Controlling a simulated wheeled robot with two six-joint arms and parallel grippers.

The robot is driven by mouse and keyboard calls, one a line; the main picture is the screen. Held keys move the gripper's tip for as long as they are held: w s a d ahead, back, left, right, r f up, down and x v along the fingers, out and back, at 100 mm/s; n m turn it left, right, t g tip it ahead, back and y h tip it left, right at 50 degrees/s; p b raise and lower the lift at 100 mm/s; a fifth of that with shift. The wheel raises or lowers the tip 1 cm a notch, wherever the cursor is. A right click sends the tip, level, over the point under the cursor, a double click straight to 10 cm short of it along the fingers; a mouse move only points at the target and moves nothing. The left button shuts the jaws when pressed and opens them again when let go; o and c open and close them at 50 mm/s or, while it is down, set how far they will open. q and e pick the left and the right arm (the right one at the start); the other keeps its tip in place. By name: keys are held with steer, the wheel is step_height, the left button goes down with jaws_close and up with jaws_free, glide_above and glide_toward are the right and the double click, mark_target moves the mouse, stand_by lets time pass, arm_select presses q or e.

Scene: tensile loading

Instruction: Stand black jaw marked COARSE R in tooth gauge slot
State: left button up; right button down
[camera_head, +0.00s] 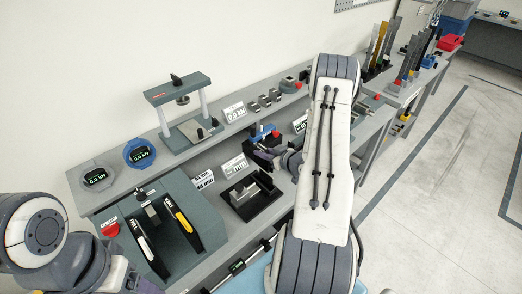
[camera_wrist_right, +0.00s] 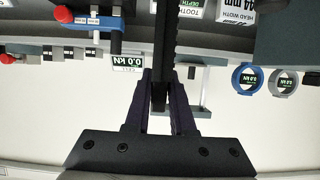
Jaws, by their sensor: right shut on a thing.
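In the right wrist view, my right gripper (camera_wrist_right: 165,85) is shut on a long black jaw (camera_wrist_right: 165,42) with teeth along its right edge. The jaw runs from between the fingers to the top edge; its marking cannot be read. In the head view, my right arm hides most of the jaw and the fingers. A black tray-like fixture (camera_head: 250,207) with a grey block in it sits on the bench and may be the tooth gauge; its slot is not clear. A TOOTH DEPTH sign (camera_wrist_right: 192,9) shows in the wrist view. Only links of my left arm show; its fingers are out of view.
A grey stand (camera_head: 189,133) and a round blue display (camera_head: 139,153) stand at the back. A grey-green holder (camera_head: 187,243) with two handled tools is at the front left. A blue device with a red knob (camera_head: 276,134) is beside my right arm.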

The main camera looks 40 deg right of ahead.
mark_target(265, 172)
steer(key=shift+d, duration=0.25)
steer(key=shift+f+b, duration=1.85)
steer(key=shift+s, duration=0.1)
steer(key=shift+f+b, duration=3.35)
steer(key=shift+f, duration=0.3)
steer(key=c, duration=0.7)
jaws_free()
steer(key=shift+s, duration=0.1)
